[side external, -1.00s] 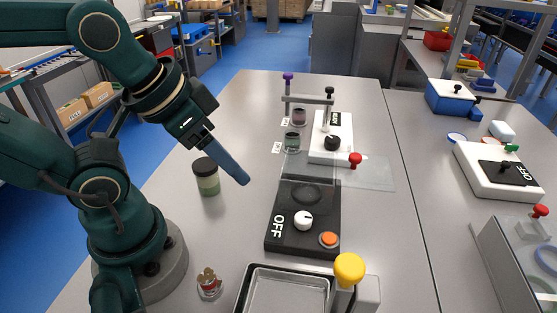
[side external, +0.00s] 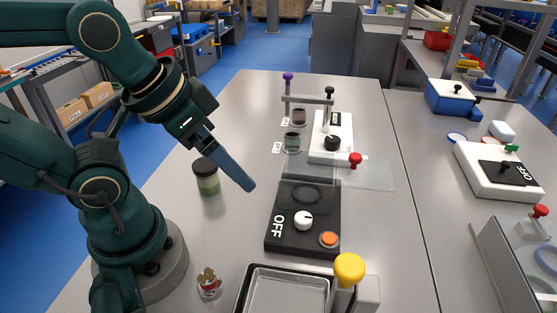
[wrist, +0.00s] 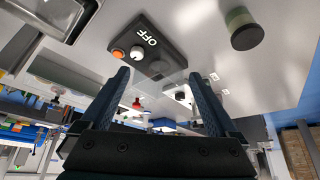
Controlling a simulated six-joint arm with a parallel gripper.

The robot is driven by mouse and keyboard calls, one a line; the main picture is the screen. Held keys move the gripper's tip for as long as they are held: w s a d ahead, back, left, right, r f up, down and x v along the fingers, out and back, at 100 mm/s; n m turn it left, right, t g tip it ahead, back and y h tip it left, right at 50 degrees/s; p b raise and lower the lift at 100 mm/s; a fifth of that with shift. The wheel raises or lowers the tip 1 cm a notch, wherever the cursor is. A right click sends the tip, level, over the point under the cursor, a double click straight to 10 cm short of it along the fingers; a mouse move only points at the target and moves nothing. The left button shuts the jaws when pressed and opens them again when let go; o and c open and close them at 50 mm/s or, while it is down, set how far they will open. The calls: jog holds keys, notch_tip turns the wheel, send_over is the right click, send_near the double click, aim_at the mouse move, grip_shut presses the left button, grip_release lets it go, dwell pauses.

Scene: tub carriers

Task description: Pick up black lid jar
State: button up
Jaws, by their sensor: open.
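The black lid jar (side external: 206,177) stands upright on the table beside my arm, left of my gripper. In the wrist view the jar (wrist: 243,28) shows at the upper right, outside the space between the fingers. My gripper (side external: 250,186) is in the air to the right of the jar, pointing down and right, and holds nothing. In the wrist view the two fingers (wrist: 160,87) of my gripper are spread apart with nothing between them.
A metal tray (side external: 250,290) and a yellow knob (side external: 349,268) are in front. Two small jars (side external: 292,143) stand farther back near a white device (side external: 318,152).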

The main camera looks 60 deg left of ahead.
jog(key=m+g+y, duration=0.7)
jog(key=m+y, duration=0.2)
jog(key=m, duration=0.2)
send_over(211, 174)
jog(key=s+d, duration=0.1)
jog(key=d, duration=0.1)
notch_tip(211, 174, down, 7)
jog(key=f+m+y, duration=0.1)
jog(key=w+f+m+y, duration=0.1)
jog(key=m, duration=0.1)
jog(key=f+m+t+y, duration=0.1)
jog(key=m, duration=0.1)
jog(key=shift+w+a+y, duration=0.15)
jog(key=shift+w+y, duration=0.1)
jog(key=shift+y, duration=0.15)
jog(key=shift+s+f+m+y, duration=0.3)
jog(key=shift+f+m, duration=0.5)
jog(key=shift+m, duration=0.2)
jog(key=shift+x, duration=2.4)
jog(key=c, duration=1.5)
